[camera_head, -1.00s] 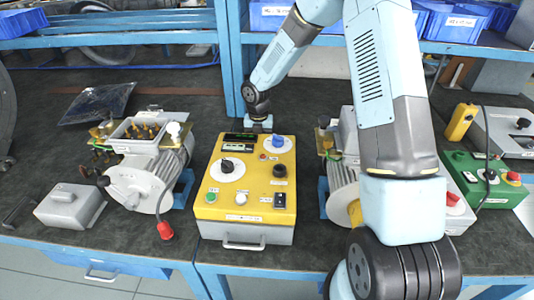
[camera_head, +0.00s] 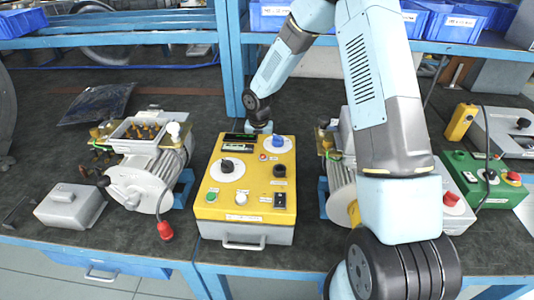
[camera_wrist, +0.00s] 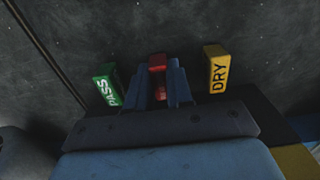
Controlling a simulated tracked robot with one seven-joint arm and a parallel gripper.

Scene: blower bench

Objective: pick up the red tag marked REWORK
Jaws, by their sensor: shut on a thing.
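The red tag (camera_wrist: 157,64) is between the two fingers of my gripper (camera_wrist: 160,84) in the wrist view. The fingers are shut on it, and its marking cannot be read from here. A green tag marked PASS (camera_wrist: 106,86) lies to the left of my gripper, and a yellow tag marked DRY (camera_wrist: 216,70) lies to its right. In the head view my gripper is hidden behind the yellow control box (camera_head: 245,190), and the tags do not show there.
A motor with an open terminal box (camera_head: 145,165) stands left of the yellow box. A second motor (camera_head: 340,185) stands to the right, partly behind my arm. A green box (camera_head: 484,178) is at the far right. Blue bins (camera_head: 452,24) sit on the shelf above.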

